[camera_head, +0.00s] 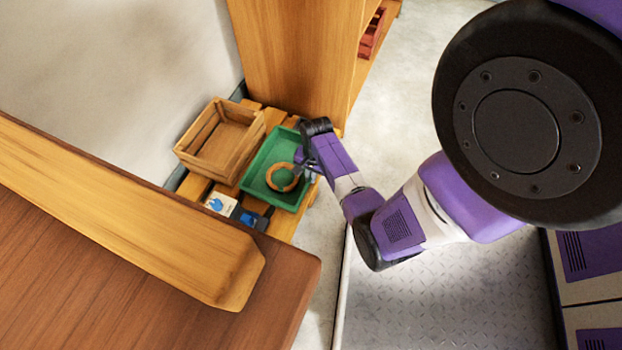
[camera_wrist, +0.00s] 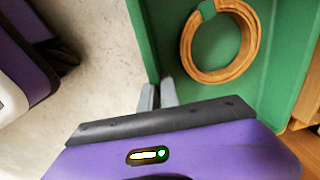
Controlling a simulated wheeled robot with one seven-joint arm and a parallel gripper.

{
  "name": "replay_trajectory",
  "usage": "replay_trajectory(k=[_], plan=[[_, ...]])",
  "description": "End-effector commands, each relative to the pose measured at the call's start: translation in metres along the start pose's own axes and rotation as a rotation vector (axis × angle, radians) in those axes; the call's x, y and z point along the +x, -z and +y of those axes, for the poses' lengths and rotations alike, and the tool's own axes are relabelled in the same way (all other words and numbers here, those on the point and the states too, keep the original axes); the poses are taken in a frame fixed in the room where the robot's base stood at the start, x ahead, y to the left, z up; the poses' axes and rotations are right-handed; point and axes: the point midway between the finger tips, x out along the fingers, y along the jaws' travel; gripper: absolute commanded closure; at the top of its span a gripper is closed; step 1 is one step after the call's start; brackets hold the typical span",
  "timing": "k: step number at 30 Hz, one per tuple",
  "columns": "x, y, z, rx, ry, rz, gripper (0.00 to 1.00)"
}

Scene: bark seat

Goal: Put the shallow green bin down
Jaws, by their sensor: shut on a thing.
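The shallow green bin (camera_head: 262,163) is over the slatted wooden bench (camera_head: 282,228), beside a wooden crate. It looks about level, and I cannot tell whether it touches the slats. A wooden ring (camera_head: 295,183) lies inside it. My gripper (camera_head: 303,168) is at the bin's right side, shut on its wall. In the wrist view, the grey fingers of my gripper (camera_wrist: 158,96) close on the edge of the green bin (camera_wrist: 281,62), and the ring (camera_wrist: 190,50) lies flat on its floor. My arm hides part of the bin's right rim.
The wooden crate (camera_head: 187,154) stands left of the bin on the bench. A white-and-blue item (camera_head: 220,204) and a dark blue item (camera_head: 246,217) sit in front of the bin. A tall wooden cabinet (camera_head: 300,55) rises behind. A large brown wooden top (camera_head: 110,270) fills the lower left.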

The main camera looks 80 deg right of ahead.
Motion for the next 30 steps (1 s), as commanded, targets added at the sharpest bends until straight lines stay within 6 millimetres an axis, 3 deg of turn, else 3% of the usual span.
replay_trajectory(k=[11,15,25,30], plan=[[0.004,0.001,-0.001,-0.001,0.002,0.001,1.0],[0.004,0.0,0.0,0.0,0.0,0.0,0.73],[0.002,0.001,0.0,0.0,0.001,0.001,0.73],[-0.017,0.0,-0.001,-0.001,0.001,0.001,0.73]])
